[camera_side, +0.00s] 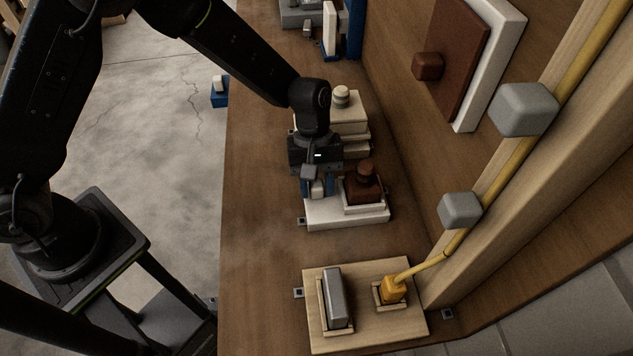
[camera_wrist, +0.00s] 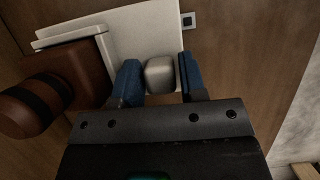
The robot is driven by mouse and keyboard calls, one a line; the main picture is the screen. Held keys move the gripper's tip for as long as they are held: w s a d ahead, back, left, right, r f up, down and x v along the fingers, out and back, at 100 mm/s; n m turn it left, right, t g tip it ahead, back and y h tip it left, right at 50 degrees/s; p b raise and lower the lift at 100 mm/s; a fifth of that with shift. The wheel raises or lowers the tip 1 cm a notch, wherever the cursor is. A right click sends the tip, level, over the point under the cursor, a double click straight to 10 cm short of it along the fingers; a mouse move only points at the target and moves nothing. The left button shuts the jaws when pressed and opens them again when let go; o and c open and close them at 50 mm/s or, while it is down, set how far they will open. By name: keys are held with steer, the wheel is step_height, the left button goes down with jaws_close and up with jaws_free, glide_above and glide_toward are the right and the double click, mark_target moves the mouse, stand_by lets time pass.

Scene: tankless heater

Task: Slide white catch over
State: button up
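The white catch (camera_wrist: 160,75) is a small rounded pale block on a white plate (camera_wrist: 150,32). In the wrist view it sits between the two blue fingertips of my gripper (camera_wrist: 161,78), near the left one, with a narrow gap to the right one. My gripper is open around it. In the side view my gripper (camera_side: 317,188) points down at the left part of the white plate (camera_side: 345,216), and the catch (camera_side: 318,187) shows partly between the fingers. Whether the left finger touches it, I cannot tell.
A brown knob (camera_side: 364,172) stands on the same plate, close right of my gripper. A cream block with a round knob (camera_side: 341,97) is behind. A wooden board (camera_side: 362,337) with a grey bar (camera_side: 335,297) and yellow fitting (camera_side: 393,290) lies in front. A brown panel (camera_side: 450,60) is on the wall.

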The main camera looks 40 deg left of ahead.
mark_target(320, 215)
jaws_close()
steer(key=shift+s+d, duration=1.3)
steer(key=shift+o, duration=1.8)
jaws_free()
steer(key=shift+w+a+r, duration=0.1)
steer(key=v, duration=1.3)
steer(key=shift+r, duration=0.35)
steer(key=shift+a, duration=0.1)
